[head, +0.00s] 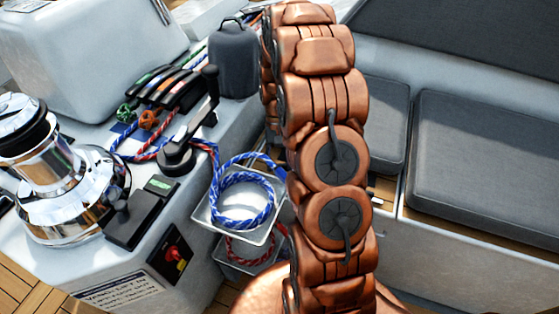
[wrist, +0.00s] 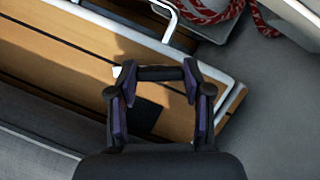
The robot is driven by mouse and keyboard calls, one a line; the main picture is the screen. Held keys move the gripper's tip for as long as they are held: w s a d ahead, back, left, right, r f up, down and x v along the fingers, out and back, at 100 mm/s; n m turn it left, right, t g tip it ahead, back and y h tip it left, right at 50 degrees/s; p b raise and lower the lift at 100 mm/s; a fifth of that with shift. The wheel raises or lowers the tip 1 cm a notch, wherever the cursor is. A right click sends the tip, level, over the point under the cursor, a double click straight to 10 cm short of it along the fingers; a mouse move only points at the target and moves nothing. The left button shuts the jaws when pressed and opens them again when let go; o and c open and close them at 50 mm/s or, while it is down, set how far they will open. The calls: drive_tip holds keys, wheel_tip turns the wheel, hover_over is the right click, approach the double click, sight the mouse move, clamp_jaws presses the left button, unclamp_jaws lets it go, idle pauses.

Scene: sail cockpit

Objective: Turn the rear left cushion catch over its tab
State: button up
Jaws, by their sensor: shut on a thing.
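In the wrist view my gripper (wrist: 160,82) has its two fingertips at either end of a short dark bar (wrist: 160,73), which I take to be the cushion catch, and is shut on it. The bar lies crosswise over a wooden seat edge. A dark square patch (wrist: 146,117) shows on the wood below it; I cannot tell whether it is the tab. In the head view my arm covers the gripper and the catch. A small grey cushion (head: 388,122) shows just right of the arm.
A larger grey cushion (head: 490,155) lies farther right. Left of my arm are a metal tray (head: 207,215) with blue rope (head: 243,205), a chrome winch (head: 60,190) and a black handle (head: 178,158). Red rope (wrist: 215,10) shows at the wrist view's top.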

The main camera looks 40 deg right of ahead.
drive_tip(key=n+h+p, duration=0.1)
drive_tip(key=n, duration=0.2)
drive_tip(key=n+h, duration=0.1)
drive_tip(key=n, duration=0.2)
drive_tip(key=shift+a+r+g+p, duration=0.1)
drive_tip(key=shift+a+g+p, duration=0.05)
drive_tip(key=shift+g+p, duration=0.25)
drive_tip(key=n+h+p, duration=0.1)
drive_tip(key=n, duration=0.2)
drive_tip(key=shift+n+h, duration=0.3)
drive_tip(key=shift+n, duration=0.1)
drive_tip(key=shift+a+n+t+h+p, duration=0.1)
drive_tip(key=shift+n+t+h+p, duration=0.2)
drive_tip(key=shift+n+h+p, duration=0.75)
drive_tip(key=shift+n+y+b, duration=0.35)
drive_tip(key=shift+n+y, duration=0.1)
drive_tip(key=o, duration=1.2)
drive_tip(key=shift+c, duration=0.2)
drive_tip(key=v, duration=1.1)
drive_tip(key=shift+r, duration=0.4)
drive_tip(key=shift+a, duration=0.1)
